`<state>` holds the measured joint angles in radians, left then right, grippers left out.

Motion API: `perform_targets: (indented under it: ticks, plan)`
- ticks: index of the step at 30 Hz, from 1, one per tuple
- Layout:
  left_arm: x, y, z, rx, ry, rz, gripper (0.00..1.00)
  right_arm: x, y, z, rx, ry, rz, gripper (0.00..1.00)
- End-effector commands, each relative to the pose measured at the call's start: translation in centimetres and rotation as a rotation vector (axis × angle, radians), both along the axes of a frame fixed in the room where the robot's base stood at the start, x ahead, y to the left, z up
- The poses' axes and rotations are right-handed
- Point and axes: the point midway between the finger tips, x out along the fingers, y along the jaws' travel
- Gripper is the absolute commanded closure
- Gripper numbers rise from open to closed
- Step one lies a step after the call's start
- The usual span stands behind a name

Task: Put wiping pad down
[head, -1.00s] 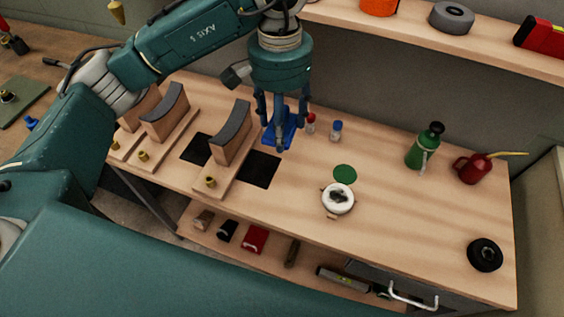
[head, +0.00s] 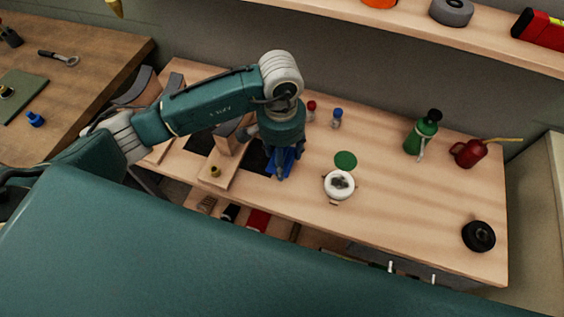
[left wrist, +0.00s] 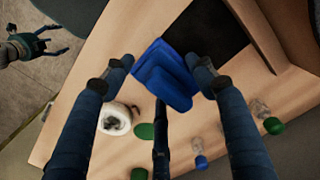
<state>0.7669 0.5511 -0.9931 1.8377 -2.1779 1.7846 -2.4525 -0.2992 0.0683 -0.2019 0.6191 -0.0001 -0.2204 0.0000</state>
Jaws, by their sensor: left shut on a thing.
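The blue wiping pad (head: 283,163) is held between the fingers of my left gripper (head: 281,172), low over the bench at the right edge of a black square (head: 256,157). In the left wrist view the pad (left wrist: 165,75) sits between the two fingertips of my left gripper (left wrist: 163,72). The black square (left wrist: 208,35) lies just beyond it. I cannot tell whether the pad touches the bench. My right gripper (left wrist: 35,45) shows in the left wrist view off the bench, over the floor, with its fingers apart and empty. It is out of the head view.
A white dish (head: 339,185) and green disc (head: 346,160) are right of the pad. Red-capped (head: 311,108) and blue-capped (head: 336,118) bottles stand behind. Wooden stands with curved tops are at left. A green bottle (head: 421,136), red can (head: 468,153) and black disc (head: 479,236) are farther right.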

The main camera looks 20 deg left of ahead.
Motion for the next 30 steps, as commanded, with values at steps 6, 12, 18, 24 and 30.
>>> perform_targets:
  ticks: [6,12,18,24,30]
  plan:
    - [-0.1,0.0,-3.2,0.0,0.004,0.002,0.72,0.0,-0.3,0.8,-0.003,-0.001,0.003,0.21]
    - [0.0,0.0,-4.0,0.001,0.001,-0.001,0.72,0.0,-0.9,0.8,-0.01,-0.001,0.004,0.21]
    - [0.0,0.1,-4.1,0.001,0.001,0.0,0.72,0.1,-1.3,0.6,-0.014,-0.001,0.002,0.21]
    - [0.0,0.1,-4.2,0.002,0.002,0.001,0.25,0.1,-1.3,0.4,-0.015,-0.001,0.001,0.21]
    - [0.0,0.1,-4.2,0.002,0.002,0.001,0.25,0.1,-1.3,0.4,-0.015,-0.001,0.001,0.21]
